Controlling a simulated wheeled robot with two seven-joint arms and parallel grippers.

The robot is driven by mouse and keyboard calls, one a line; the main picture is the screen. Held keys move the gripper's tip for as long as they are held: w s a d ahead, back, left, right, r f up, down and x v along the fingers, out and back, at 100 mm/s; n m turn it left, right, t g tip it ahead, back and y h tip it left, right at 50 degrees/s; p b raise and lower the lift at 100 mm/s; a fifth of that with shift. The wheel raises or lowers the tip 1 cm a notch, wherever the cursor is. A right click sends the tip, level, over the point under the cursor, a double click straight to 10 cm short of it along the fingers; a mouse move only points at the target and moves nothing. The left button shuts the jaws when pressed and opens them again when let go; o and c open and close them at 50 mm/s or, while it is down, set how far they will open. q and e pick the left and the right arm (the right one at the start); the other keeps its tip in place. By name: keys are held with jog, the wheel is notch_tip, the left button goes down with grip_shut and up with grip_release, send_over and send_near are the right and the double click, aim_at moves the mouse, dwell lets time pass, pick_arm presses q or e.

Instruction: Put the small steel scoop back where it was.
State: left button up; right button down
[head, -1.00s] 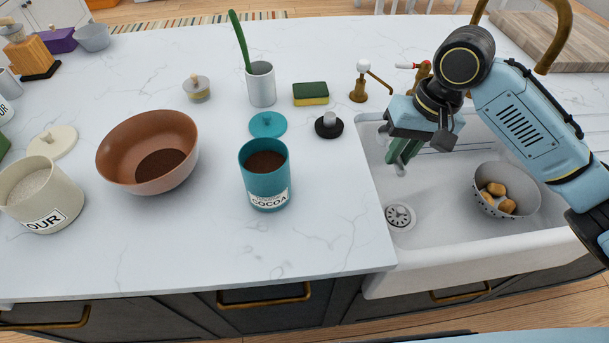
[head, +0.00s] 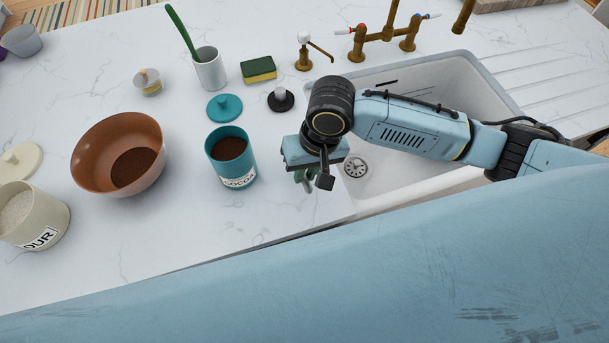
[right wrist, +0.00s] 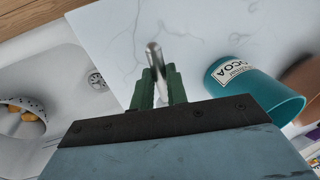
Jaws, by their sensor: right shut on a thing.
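My right gripper (head: 306,182) is above the counter's front part, beside the sink and to the right of the teal cocoa canister. In the right wrist view its green fingers (right wrist: 160,85) are shut on a slim steel piece, the small steel scoop (right wrist: 153,55). Much of the scoop is hidden by the fingers, and I cannot make it out in the head view. The cocoa canister (head: 231,160) stands upright and open with brown powder inside; it also shows in the right wrist view (right wrist: 258,90). My left gripper is not in view.
The teal lid (head: 224,107) and a black stopper (head: 281,99) lie behind the canister. A terracotta bowl (head: 120,150) and flour canister (head: 35,215) stand to the left. The sink (head: 440,85) is on the right. The counter in front of the cocoa canister is clear.

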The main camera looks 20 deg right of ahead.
aim_at(305, 181)
jog(key=shift+f, duration=2.1)
jog(key=c, duration=1.4)
grip_release()
jog(key=shift+f, duration=0.1)
jog(key=r, duration=0.4)
jog(key=d+r, duration=0.1)
jog(key=r, duration=0.3)
jog(key=d+r, duration=0.1)
jog(key=r, duration=0.3)
jog(key=shift+s+d+p, duration=0.1)
jog(key=shift+d+p, duration=0.05)
jog(key=shift+p, duration=0.25)
